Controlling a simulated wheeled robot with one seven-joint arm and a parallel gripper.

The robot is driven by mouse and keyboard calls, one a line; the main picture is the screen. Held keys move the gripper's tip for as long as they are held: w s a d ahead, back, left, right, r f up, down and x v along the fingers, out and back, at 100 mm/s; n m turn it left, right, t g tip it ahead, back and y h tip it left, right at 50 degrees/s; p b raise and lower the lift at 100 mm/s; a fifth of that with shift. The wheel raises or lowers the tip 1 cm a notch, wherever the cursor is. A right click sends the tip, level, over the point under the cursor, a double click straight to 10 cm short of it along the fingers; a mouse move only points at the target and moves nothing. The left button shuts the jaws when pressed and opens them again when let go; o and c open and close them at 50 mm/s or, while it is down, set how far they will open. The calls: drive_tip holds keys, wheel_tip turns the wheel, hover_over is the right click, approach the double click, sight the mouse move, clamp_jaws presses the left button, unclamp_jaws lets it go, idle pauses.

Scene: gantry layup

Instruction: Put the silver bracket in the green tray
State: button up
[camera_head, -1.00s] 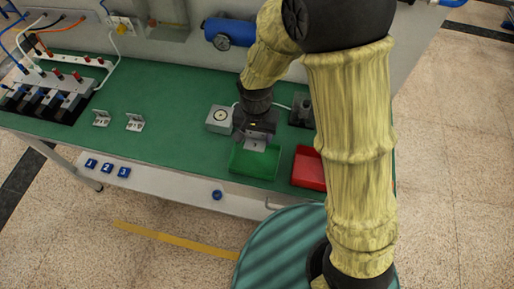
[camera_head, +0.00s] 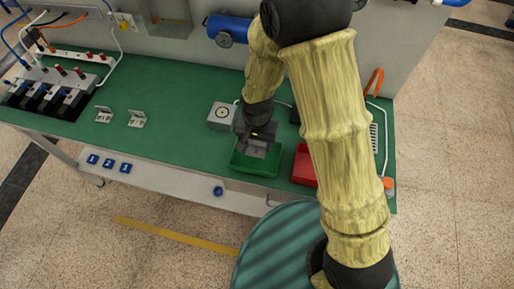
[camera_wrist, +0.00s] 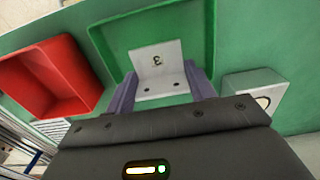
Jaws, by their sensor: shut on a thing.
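The tray's rim and wall also show around the bracket in the wrist view (camera_wrist: 118,38). I cannot tell whether the bracket touches the tray floor.
A red tray (camera_head: 303,168) stands just right of the green one, partly behind my arm. A grey block with a round mark (camera_head: 222,116) is at the upper left of the tray. Two other silver brackets (camera_head: 103,115) (camera_head: 137,119) stand on the green bench top farther left.

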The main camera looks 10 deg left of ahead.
sight(257, 148)
drive_tip(key=shift+f, duration=2.05)
drive_tip(key=shift+f, duration=0.1)
drive_tip(key=o, duration=1.1)
drive_tip(key=shift+c, duration=0.2)
wheel_tip(257, 148, up, 12)
drive_tip(key=shift+b, duration=0.45)
